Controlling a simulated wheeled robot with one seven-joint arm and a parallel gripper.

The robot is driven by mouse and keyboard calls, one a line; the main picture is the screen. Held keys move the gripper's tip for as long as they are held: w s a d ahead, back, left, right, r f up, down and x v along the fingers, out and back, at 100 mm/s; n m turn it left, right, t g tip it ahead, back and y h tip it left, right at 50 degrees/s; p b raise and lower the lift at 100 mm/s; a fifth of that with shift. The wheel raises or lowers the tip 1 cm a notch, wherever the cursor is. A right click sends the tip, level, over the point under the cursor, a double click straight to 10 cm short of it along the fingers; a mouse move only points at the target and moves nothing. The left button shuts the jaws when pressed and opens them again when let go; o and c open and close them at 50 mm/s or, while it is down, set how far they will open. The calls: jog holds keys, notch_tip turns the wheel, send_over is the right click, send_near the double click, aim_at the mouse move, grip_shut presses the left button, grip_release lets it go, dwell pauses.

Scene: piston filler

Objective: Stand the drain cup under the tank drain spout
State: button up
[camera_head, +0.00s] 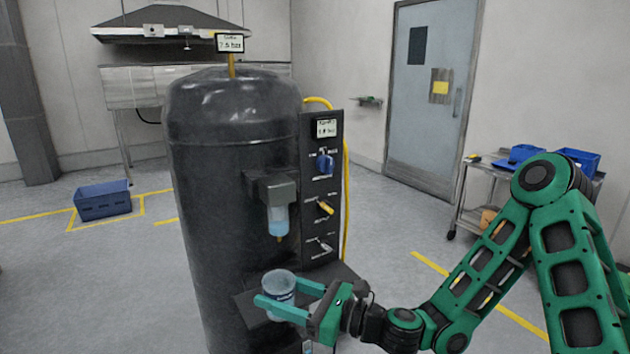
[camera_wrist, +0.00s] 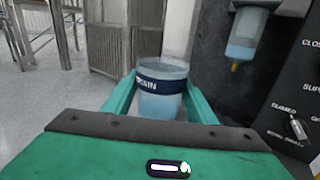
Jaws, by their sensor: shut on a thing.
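The drain cup (camera_head: 279,288) is a clear bluish cup with a dark blue band. In the wrist view the cup (camera_wrist: 160,100) shows part of a white label on the band. My gripper (camera_head: 283,299) is shut on the cup and holds it upright, over or beside the dark shelf (camera_head: 345,272) on the tank. The tank (camera_head: 215,190) is a large black cylinder. A clear bowl with a small yellowish spout (camera_head: 279,238) hangs from a grey block above the cup. In the wrist view the spout (camera_wrist: 235,66) is to the right of the cup. Whether the cup touches the shelf is unclear.
A control panel (camera_head: 320,190) with blue, yellow and grey handles stands right of the bowl, with a yellow hose (camera_head: 345,190) beside it. A blue crate (camera_head: 103,200) sits on the floor at left. A cart (camera_head: 485,215) with blue bins stands at right.

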jog(key=w+d+f+m+t+h, duration=0.1)
jog(key=w+d+m+t+h, duration=0.2)
jog(key=d, duration=0.9)
jog(key=w+d+f+m+t+h, duration=0.1)
jog(key=w+d+m+t+h, duration=0.2)
jog(key=w+d, duration=0.5)
jog(key=w+d+f+m+t+h, duration=0.1)
jog(key=w+d+m+t+h, duration=0.2)
jog(key=d, duration=1.3)
jog(key=w+t+h, duration=0.1)
jog(key=w+h, duration=0.1)
jog(key=shift+w+d+f+m+h, duration=0.3)
jog(key=shift+w+d+f+m, duration=0.05)
jog(key=shift+w+f+m, duration=0.05)
